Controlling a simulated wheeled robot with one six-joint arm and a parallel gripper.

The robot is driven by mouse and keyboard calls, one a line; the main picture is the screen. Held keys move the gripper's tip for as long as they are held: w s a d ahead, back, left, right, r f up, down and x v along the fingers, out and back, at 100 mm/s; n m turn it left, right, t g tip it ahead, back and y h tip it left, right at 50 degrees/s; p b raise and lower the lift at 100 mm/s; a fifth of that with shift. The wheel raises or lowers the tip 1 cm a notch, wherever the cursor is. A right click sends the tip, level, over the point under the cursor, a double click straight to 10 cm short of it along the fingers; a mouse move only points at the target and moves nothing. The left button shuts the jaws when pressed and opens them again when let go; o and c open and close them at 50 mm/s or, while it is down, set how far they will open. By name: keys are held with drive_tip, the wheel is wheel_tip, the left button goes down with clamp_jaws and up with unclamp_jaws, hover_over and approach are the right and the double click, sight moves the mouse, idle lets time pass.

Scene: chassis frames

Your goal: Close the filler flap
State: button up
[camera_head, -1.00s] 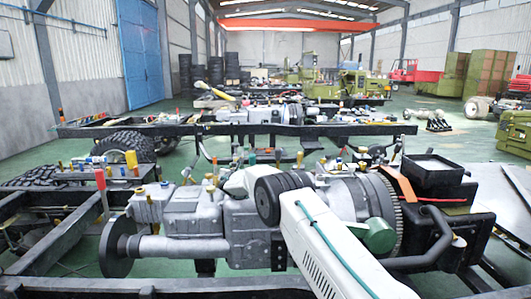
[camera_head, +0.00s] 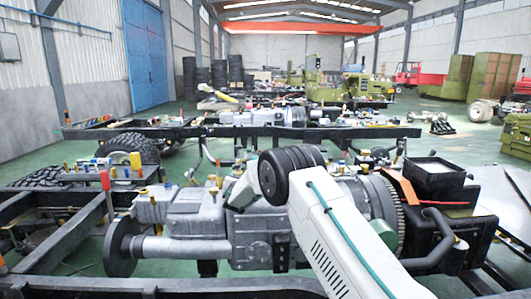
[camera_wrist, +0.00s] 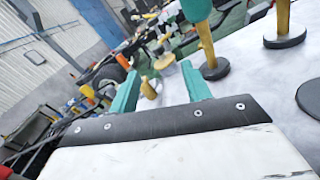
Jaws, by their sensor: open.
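My gripper (camera_wrist: 160,82) shows in the wrist view with its two teal fingers spread apart and nothing between them. It is tilted above a pale grey surface. A teal-topped yellow post (camera_wrist: 206,42) on a dark round base stands just past the right finger. Another yellow post (camera_wrist: 283,22) on a dark disc stands farther right. I cannot surely pick out the filler flap in either view. In the head view, my white arm crosses in front of the grey engine and gearbox (camera_head: 190,220), and my fingers are hidden there.
A black open box (camera_head: 428,178) with an orange piece (camera_head: 400,186) beside it sits right of the engine. Black chassis rails (camera_head: 75,235) run around the engine. A second chassis (camera_head: 240,130) stands behind. Green floor shows between them.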

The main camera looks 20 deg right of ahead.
drive_tip(key=s+d+r+m+g+h, duration=0.3)
drive_tip(key=s+d+r+m+h, duration=0.2)
drive_tip(key=r, duration=0.8)
drive_tip(key=s+d+m, duration=0.3)
drive_tip(key=s+d, duration=0.1)
drive_tip(key=shift+s+r+m+h, duration=0.15)
drive_tip(key=shift+r+m+h, duration=0.15)
drive_tip(key=shift+r, duration=0.05)
drive_tip(key=s+d+f+m+g+h, duration=0.1)
drive_tip(key=s+d+f+m+g, duration=0.35)
drive_tip(key=s, duration=0.25)
drive_tip(key=s+d+m+g+y, duration=0.15)
drive_tip(key=s+m+g, duration=0.65)
drive_tip(key=s, duration=1.3)
drive_tip(key=s+a+r+m+y, duration=0.1)
drive_tip(key=s+a+m+y, duration=0.1)
drive_tip(key=s, duration=1)
drive_tip(key=s+a+r+m+y, duration=0.2)
drive_tip(key=s+a+m+y, duration=0.1)
drive_tip(key=s, duration=1)
drive_tip(key=s+a+r+m+y, duration=0.1)
drive_tip(key=s+a+m+y, duration=0.2)
drive_tip(key=s, duration=1)
drive_tip(key=a+y, duration=0.1)
drive_tip(key=a, duration=0.1)
drive_tip(key=shift+a+r+g+y, duration=0.15)
drive_tip(key=shift+a+g+y, duration=0.2)
